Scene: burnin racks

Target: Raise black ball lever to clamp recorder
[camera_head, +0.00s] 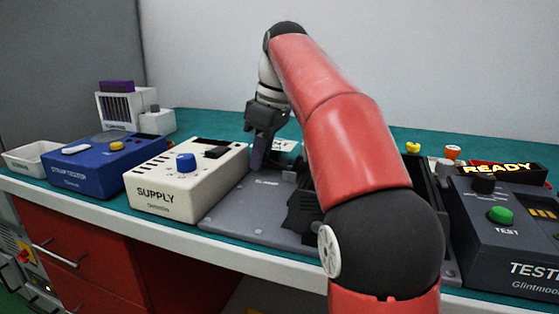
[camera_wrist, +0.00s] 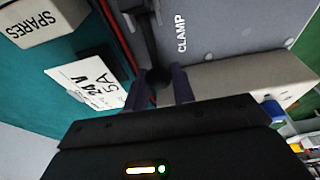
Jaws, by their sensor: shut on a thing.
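My gripper (camera_head: 258,160) points down at the back left of a dark grey plate (camera_head: 240,211), beside the white SUPPLY box. In the wrist view, the two fingers of my gripper (camera_wrist: 162,88) are closed around the black ball (camera_wrist: 157,76). The ball's dark lever (camera_wrist: 144,38) runs from it toward the top of the picture, beside the CLAMP lettering (camera_wrist: 181,32) on the grey plate. In the head view the ball and lever are hidden by my gripper. A black ribbed part (camera_head: 303,211) on the plate is partly behind my arm; I cannot tell whether it is the recorder.
The SUPPLY box (camera_head: 180,190) stands close left of the plate, with a blue tester (camera_head: 95,170) farther left. A dark TEST unit (camera_head: 512,240) with a READY display (camera_head: 500,169) stands right. A SPARES box (camera_wrist: 40,18) and a 24V 5A card (camera_wrist: 88,82) lie near my gripper.

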